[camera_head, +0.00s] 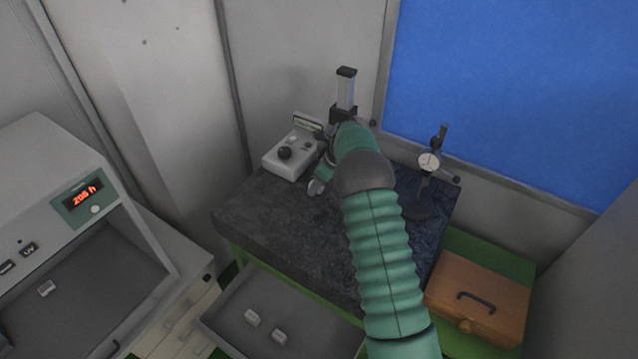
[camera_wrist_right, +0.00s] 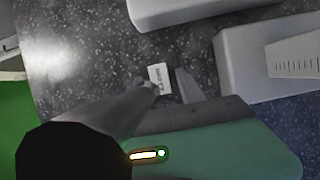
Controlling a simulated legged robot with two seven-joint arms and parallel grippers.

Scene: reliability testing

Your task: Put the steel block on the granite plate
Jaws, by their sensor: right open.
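The granite plate (camera_head: 265,215) is a dark speckled slab in the middle of the head view, and its speckled top fills much of the right wrist view (camera_wrist_right: 85,45). A small pale steel block (camera_wrist_right: 159,77) with printed marks is on the plate in the wrist view. My right gripper (camera_wrist_right: 166,88) is open, with a finger on each side of the block. I cannot tell whether the fingers touch it. In the head view my right gripper (camera_head: 317,187) is low over the plate's back left part, partly hidden by my arm. My left gripper is not in view.
A grey control box (camera_head: 290,155) and a column stand (camera_head: 345,95) are close behind the gripper. A dial gauge stand (camera_head: 428,180) is right. An open drawer (camera_head: 225,320) holds two small blocks (camera_head: 252,317). Another block (camera_head: 46,289) lies in the left cabinet. A brown case (camera_head: 490,290) is right.

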